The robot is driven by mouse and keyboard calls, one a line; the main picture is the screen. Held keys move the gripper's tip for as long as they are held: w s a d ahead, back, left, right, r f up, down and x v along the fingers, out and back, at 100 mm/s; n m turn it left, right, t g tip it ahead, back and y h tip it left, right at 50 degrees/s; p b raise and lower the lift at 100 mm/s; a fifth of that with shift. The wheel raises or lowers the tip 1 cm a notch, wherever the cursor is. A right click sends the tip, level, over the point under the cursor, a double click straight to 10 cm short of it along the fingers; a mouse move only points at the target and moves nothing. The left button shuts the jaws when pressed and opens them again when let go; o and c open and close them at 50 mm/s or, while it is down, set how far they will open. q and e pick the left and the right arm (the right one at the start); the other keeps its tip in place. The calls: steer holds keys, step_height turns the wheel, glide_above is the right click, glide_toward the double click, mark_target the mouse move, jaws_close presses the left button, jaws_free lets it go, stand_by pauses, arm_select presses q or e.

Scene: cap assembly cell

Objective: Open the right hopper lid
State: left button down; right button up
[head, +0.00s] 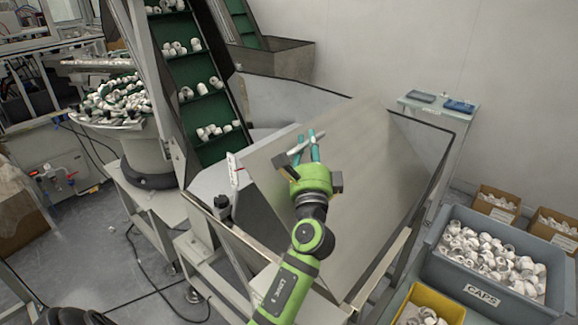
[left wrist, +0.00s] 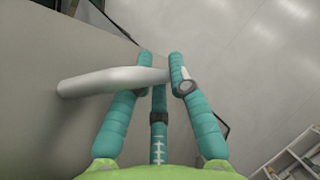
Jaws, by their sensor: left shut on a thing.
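The hopper lid (head: 365,170) is a large flat grey panel, tilted above the metal hopper (head: 445,135) in the middle of the head view. A gap shows between its far right edge and the hopper wall. My left gripper (head: 307,142) is at the lid's upper left part, its teal fingers shut on the pale bar handle (head: 294,150). In the left wrist view the handle (left wrist: 105,82) runs crosswise between the gripper fingers (left wrist: 150,78), with the grey lid surface (left wrist: 45,125) behind. My right gripper is in neither view.
A grey bin of white caps (head: 490,262) and a yellow bin (head: 430,305) stand at the right. Cardboard boxes (head: 497,203) are behind them. A green conveyor (head: 200,85) rises behind the hopper. A small table (head: 440,106) stands by the wall.

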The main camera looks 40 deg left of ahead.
arm_select(q)
steer(key=d+r+m+t+h+b, duration=0.1)
steer(key=d+r+m+t+h, duration=0.1)
steer(key=d, duration=0.6)
steer(key=s+d+r+m+t+h+b, duration=0.1)
steer(key=d+r+m+t+h+b, duration=0.1)
steer(key=d+r+m+t, duration=0.2)
steer(key=shift+s+d+r+m+t+h, duration=0.3)
steer(key=shift+d+r+m, duration=0.75)
steer(key=shift+d+m, duration=0.95)
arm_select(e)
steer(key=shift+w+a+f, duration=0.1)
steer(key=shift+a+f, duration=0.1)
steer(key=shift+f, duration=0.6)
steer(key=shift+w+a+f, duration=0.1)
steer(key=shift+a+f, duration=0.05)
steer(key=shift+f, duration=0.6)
arm_select(q)
steer(key=c, duration=1.4)
jaws_free()
steer(key=shift+w+f, duration=0.2)
steer(key=shift+f, duration=0.1)
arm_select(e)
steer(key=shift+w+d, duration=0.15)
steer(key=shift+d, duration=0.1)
